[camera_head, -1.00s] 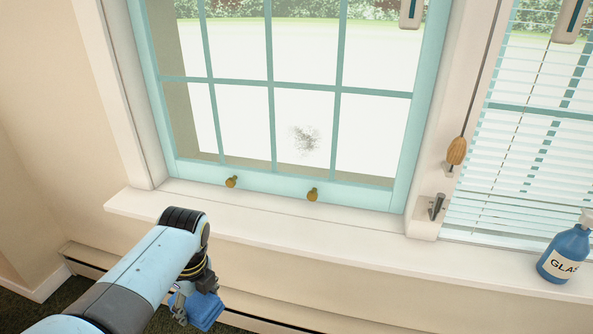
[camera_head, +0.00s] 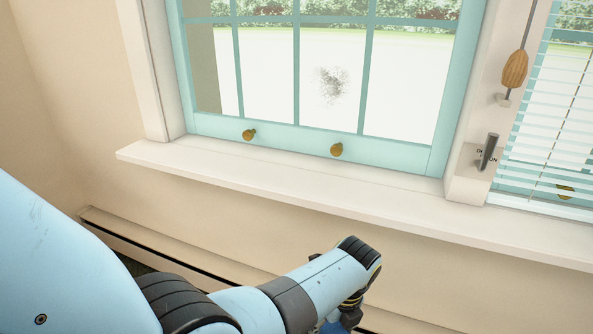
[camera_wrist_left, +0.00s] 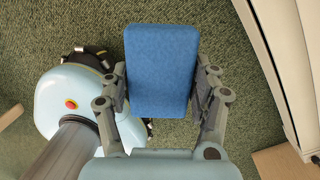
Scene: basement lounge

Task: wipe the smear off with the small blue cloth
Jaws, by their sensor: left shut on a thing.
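The smear (camera_head: 331,84) is a grey speckled patch on a lower pane of the teal-framed window (camera_head: 412,150). My left gripper (camera_wrist_left: 161,85) is shut on the small blue cloth (camera_wrist_left: 162,60), which looks like a thick folded pad between its fingers. In the head view only a bit of the blue cloth (camera_head: 331,326) shows at the bottom edge, below the window sill and apart from the glass. My left wrist hides most of the gripper there. My right gripper is in neither view.
A white sill (camera_head: 290,186) juts out below the window. Two brass knobs (camera_head: 249,134) (camera_head: 337,149) stick out from the lower sash. A wooden cord pull (camera_head: 515,69), a grey lever (camera_head: 488,152) and white blinds (camera_head: 554,130) are at the right. A baseboard heater (camera_head: 170,245) runs along the wall.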

